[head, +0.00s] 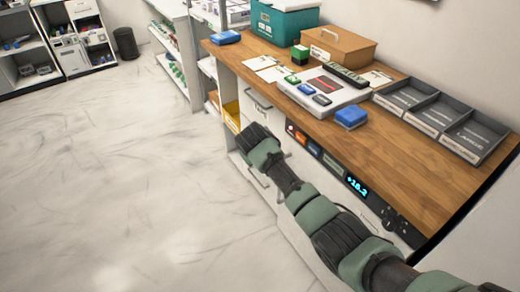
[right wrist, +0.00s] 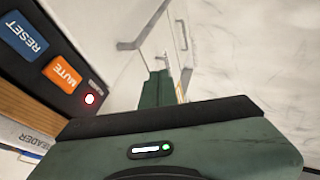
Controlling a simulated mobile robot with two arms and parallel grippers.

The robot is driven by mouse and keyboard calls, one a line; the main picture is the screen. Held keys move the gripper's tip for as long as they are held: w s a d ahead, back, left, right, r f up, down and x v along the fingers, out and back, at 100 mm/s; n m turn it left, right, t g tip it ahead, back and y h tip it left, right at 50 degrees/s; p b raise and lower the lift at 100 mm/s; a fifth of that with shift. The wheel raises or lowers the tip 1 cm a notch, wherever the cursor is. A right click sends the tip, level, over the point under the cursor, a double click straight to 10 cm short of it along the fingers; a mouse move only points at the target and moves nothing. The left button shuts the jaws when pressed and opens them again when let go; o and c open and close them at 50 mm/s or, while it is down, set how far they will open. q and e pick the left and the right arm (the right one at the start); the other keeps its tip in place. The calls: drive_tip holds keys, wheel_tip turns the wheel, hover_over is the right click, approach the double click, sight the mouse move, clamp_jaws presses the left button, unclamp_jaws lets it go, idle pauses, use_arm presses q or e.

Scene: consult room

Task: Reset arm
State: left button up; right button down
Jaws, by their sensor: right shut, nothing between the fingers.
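My right arm reaches in from the lower right of the head view along the front of the wooden counter (head: 420,155). Its far end is beside the white drawers, below the counter's front control strip (head: 330,163). In the right wrist view my right gripper (right wrist: 157,88) is shut and empty, its green fingers pointing at the white drawer fronts. A blue RESET button (right wrist: 24,36), an orange MUTE button (right wrist: 62,74) and a lit red light (right wrist: 90,99) are on the dark panel to its left, apart from the fingers. My left gripper is out of view.
A grey compartment tray (head: 482,150), a blue block (head: 351,117), a pale device (head: 322,86), a wooden box (head: 340,46) and a teal box (head: 283,24) stand on the counter. A display (head: 357,187) reads +18.2. The floor (head: 110,170) at left is clear.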

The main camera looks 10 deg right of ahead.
drive_tip(key=v, duration=0.5)
drive_tip(key=s+d+f+g+y, duration=0.1)
drive_tip(key=s+d+f, duration=0.1)
drive_tip(key=s+f, duration=0.75)
drive_tip(key=s+d+f+g, duration=0.15)
drive_tip(key=s+f, duration=0.35)
drive_tip(key=f, duration=0.9)
drive_tip(key=s+d+f+g+y, duration=0.1)
drive_tip(key=s+d+f, duration=0.1)
drive_tip(key=s+f, duration=0.7)
drive_tip(key=s+d+f+m, duration=0.1)
drive_tip(key=s+d+f, duration=0.2)
drive_tip(key=s, duration=0.9)
drive_tip(key=s+d+f+g, duration=0.1)
drive_tip(key=s+d+f, duration=0.1)
drive_tip(key=s+f, duration=0.6)
drive_tip(key=s+d+f+m+g, duration=0.1)
drive_tip(key=s+d+f, duration=0.2)
drive_tip(key=s, duration=1.4)
wheel_tip(320, 180, down, 3)
drive_tip(key=shift+d+f+m+y, duration=0.25)
drive_tip(key=shift+d+m+y, duration=0.05)
drive_tip(key=shift+d, duration=0.1)
drive_tip(key=shift+g, duration=0.25)
